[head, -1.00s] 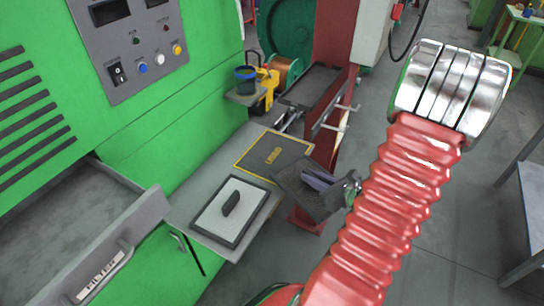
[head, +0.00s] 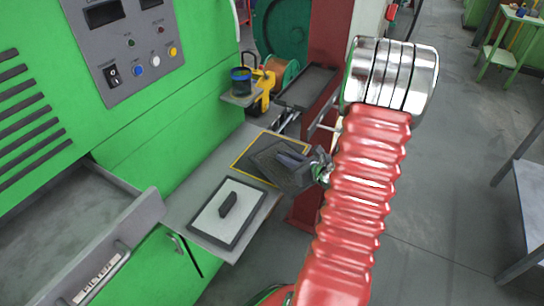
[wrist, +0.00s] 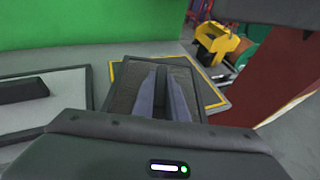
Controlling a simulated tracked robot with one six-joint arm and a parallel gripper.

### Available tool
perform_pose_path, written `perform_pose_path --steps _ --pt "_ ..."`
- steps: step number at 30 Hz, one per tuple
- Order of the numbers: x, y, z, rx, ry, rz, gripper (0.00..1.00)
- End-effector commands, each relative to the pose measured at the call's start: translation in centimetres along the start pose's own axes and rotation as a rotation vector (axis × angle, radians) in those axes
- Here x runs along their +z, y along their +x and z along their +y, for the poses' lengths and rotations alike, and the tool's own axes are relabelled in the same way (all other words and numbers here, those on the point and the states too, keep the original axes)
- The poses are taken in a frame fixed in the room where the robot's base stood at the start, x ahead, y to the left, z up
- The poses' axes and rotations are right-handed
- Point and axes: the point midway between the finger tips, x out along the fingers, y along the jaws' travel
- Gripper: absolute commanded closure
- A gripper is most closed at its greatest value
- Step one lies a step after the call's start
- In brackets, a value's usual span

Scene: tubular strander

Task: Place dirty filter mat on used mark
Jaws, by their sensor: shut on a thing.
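The dirty filter mat (head: 266,158) is a dark grey framed panel. My gripper (head: 292,160) is shut on it near its middle; the two fingers (wrist: 162,97) show over it in the wrist view. The mat (wrist: 130,92) covers most of the used mark, a dark rectangle with a yellow border (head: 240,160). The mark's border also shows at the right of the mat in the wrist view (wrist: 213,88). The mat sits turned relative to the border, toward its near side. I cannot tell whether it touches the shelf. The mark's lettering is hidden.
A pale filter mat (head: 226,213) with a dark frame and handle lies beside the mark on the grey shelf (head: 183,205). An open drawer (head: 120,250) is at left. A dark red post (head: 312,195) stands close on the right. A cup (head: 241,80) sits on a small ledge behind.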

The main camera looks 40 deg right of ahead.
Motion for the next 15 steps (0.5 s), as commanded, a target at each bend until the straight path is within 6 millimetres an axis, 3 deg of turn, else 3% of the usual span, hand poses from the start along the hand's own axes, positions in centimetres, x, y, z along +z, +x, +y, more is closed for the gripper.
perform_pose_path --steps 7,15 --pt "1.5 4.0 0.1 0.003 -0.002 -0.001 1.0" --pt "1.8 4.9 -0.1 -0.001 0.001 0.0 1.0"
